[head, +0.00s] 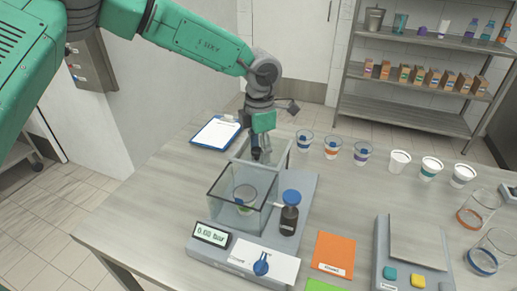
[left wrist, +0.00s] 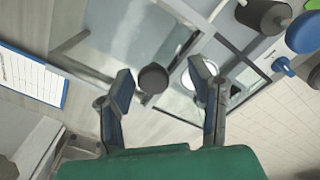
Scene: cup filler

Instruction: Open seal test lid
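The seal tester (head: 232,248) stands on the table with a clear box (head: 222,192) on it. A cup with a green band (head: 245,196) is inside the box. The clear lid (head: 286,158) appears raised and tilted at the box's far side. My left gripper (head: 261,152) is at the lid, partly hiding it. In the left wrist view, the left gripper (left wrist: 162,88) has its fingers apart, with a dark round knob (left wrist: 152,78) between them. The knob is close to the left-hand finger, with a gap on the other side. My right gripper is not visible.
A clipboard (head: 215,132) lies behind on the left. Several cups (head: 331,147) stand along the back. A scale (head: 415,250) and an orange card (head: 333,253) are at the right.

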